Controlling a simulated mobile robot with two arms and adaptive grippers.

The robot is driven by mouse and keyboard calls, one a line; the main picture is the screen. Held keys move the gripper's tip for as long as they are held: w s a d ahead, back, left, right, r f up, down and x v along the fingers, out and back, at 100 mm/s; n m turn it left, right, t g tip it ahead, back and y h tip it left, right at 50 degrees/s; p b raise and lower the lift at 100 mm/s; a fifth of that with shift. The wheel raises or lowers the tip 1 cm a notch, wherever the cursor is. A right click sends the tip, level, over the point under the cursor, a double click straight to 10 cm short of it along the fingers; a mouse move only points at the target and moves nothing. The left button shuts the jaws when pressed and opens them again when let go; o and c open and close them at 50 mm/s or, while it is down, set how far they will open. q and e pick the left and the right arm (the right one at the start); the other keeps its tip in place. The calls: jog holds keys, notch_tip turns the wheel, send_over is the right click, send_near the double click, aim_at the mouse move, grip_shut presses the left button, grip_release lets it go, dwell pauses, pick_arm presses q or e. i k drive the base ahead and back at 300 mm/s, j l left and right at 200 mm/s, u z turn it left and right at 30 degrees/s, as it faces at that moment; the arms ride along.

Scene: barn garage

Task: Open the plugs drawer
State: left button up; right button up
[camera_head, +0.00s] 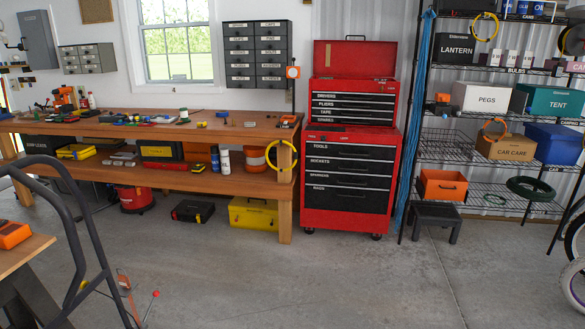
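A dark wall cabinet of small labelled drawers (256,55) hangs right of the window, above the workbench; its drawers look shut. A smaller grey drawer cabinet (86,58) hangs left of the window, also looking shut. The labels on both are too small to read surely, so I cannot tell which drawer is the plugs drawer. A red tool chest (350,150) stands right of the bench with its top lid up and its drawers shut. Its readable labels include drivers, pliers, tape, tools and sockets. Neither of my grippers is in view.
A long wooden workbench (150,128) with tools on top stands below the wall cabinets. Wire shelving (450,150) with boxes is at right, and a black step stool (437,218) is before it. Dark curved tubing (72,225) is near at left. The middle concrete floor is clear.

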aim_at(232, 68)
jog(key=i, duration=2.2)
jog(key=i+u, duration=0.25)
jog(key=i, duration=0.3)
jog(key=i+l+u, duration=0.15)
jog(key=i+u, duration=0.15)
jog(key=i, duration=0.2)
jog(key=i+l+u, duration=0.25)
jog(key=i, duration=0.25)
